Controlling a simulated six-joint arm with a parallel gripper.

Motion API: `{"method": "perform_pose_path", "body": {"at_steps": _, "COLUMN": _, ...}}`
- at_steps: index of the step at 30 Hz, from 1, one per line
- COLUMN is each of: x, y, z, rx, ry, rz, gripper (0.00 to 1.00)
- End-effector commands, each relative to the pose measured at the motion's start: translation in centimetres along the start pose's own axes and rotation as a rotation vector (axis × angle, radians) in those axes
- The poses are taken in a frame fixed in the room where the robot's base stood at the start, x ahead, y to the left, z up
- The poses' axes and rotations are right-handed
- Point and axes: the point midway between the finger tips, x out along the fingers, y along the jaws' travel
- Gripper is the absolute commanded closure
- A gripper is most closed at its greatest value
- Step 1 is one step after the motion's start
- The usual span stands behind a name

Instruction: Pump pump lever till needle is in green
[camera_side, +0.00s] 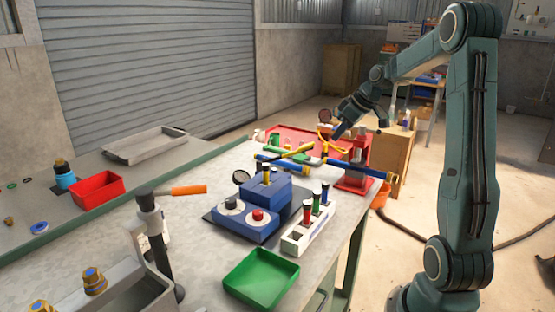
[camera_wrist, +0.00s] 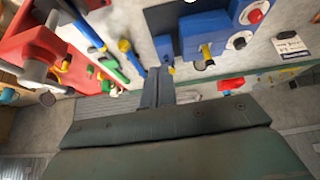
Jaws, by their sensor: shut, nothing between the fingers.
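A lever with an orange grip (camera_side: 188,189) sticks out to the right from the top of a grey upright post (camera_side: 152,235) at the near left of the bench; it looks like the pump lever. In the wrist view my gripper's fingers (camera_wrist: 158,88) are together and hold nothing. Two small round discs, one by the pipework (camera_side: 325,115) and one by the blue box (camera_side: 241,177), may be gauges. No needle or green zone can be made out.
A blue box with knobs (camera_side: 265,190) stands mid-bench, with a white rack (camera_side: 308,228) of coloured handles beside it. A green tray (camera_side: 262,278) lies in front. A red tray (camera_side: 97,190) and a grey tray (camera_side: 145,145) are at left.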

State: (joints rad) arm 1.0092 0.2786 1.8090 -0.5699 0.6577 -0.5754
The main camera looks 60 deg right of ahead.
Motion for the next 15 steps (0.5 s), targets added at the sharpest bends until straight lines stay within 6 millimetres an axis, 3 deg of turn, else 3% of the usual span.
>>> {"method": "perform_pose_path", "body": {"at_steps": 15, "x": -0.04, "y": 0.05, "z": -0.69, "rx": 0.002, "ry": -0.002, "rz": -0.010, "gripper": 1.00}}
